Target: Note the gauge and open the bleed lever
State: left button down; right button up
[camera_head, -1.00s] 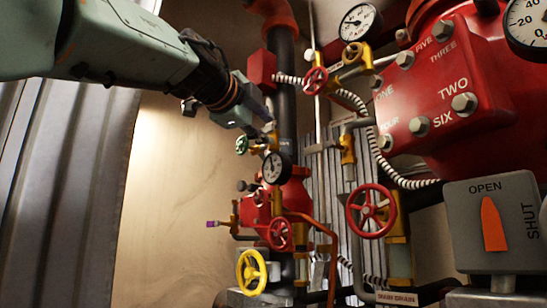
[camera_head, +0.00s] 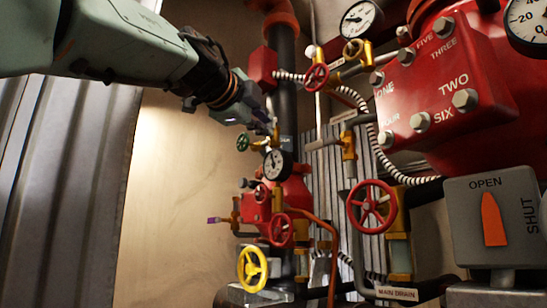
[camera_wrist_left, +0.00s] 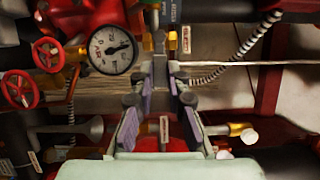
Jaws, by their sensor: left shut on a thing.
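My left gripper (camera_head: 268,124) reaches in from the upper left to the brass fittings just above a small round gauge (camera_head: 278,163). In the left wrist view its fingers (camera_wrist_left: 160,75) are closed together on a slim grey piece, which looks like the bleed lever; the fingers hide most of it. The gauge also shows in the left wrist view (camera_wrist_left: 111,50), left of the fingers, with a white dial, a dark needle and turned "BAR" lettering. Its exact value is too small to read. My right gripper is not in view.
Red handwheels (camera_head: 371,208) and a yellow handwheel (camera_head: 253,269) stick out lower down. A red numbered block (camera_head: 435,95) and a grey OPEN/SHUT box (camera_head: 490,235) fill the right.

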pick_arm(q)
jog(key=shift+w+a+f+m+t+h+b, duration=0.1)
jog(key=shift+f+m+t+h+b, duration=0.3)
jog(key=shift+m+b, duration=0.75)
jog(key=shift+w+a+f+m+t+h+b, duration=0.15)
jog(key=shift+f+m+h+b, duration=0.3)
jog(key=shift+m+b, duration=0.7)
jog(key=shift+w+f+m+t+h+b, duration=0.1)
jog(key=shift+f+m+t+h+b, duration=0.35)
jog(key=shift+m+b, duration=0.7)
jog(key=shift+f, duration=0.1)
jog(key=c, duration=1.3)
grip_release()
jog(key=shift+d, duration=0.1)
